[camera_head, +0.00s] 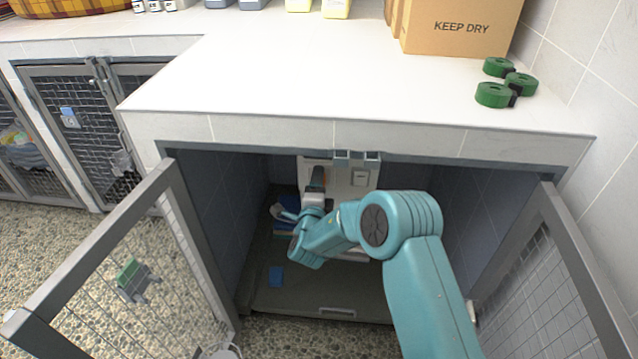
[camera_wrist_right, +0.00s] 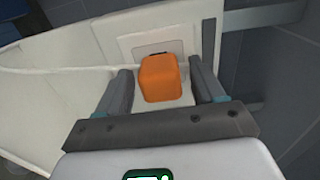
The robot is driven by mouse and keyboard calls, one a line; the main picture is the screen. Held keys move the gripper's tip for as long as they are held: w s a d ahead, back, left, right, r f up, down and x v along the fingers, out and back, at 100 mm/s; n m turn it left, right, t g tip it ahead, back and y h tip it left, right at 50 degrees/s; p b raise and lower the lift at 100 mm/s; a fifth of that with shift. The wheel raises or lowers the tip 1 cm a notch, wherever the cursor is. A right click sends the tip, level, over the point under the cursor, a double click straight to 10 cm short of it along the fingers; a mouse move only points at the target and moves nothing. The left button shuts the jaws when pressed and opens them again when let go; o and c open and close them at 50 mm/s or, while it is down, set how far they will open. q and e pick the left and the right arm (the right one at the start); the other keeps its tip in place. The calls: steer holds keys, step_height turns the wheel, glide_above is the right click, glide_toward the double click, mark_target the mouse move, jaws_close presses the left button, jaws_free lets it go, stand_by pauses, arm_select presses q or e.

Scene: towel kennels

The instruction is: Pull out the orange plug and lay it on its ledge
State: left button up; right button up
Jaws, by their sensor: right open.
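The orange plug (camera_wrist_right: 160,77) sits against a pale plate (camera_wrist_right: 142,47) on a white panel in the right wrist view. A thin white cord (camera_wrist_right: 70,69) runs from the left to the plug. My right gripper (camera_wrist_right: 165,84) is open, with one finger on each side of the plug and gaps visible beside it. In the head view my right arm reaches into the open kennel, and its gripper (camera_head: 317,182) is at the white panel (camera_head: 340,181) at the back. I cannot make out the ledge clearly. My left gripper is not in view.
Open mesh doors stand at the left (camera_head: 125,270) and right (camera_head: 575,270) of the kennel. A white counter (camera_head: 290,75) overhangs it, carrying a cardboard box (camera_head: 460,27) and green rolls (camera_head: 493,95). Blue cloth lies inside at the left.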

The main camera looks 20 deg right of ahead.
steer(key=shift+b, duration=0.3)
stand_by(0.4)
jaws_close()
steer(key=shift+v, duration=3)
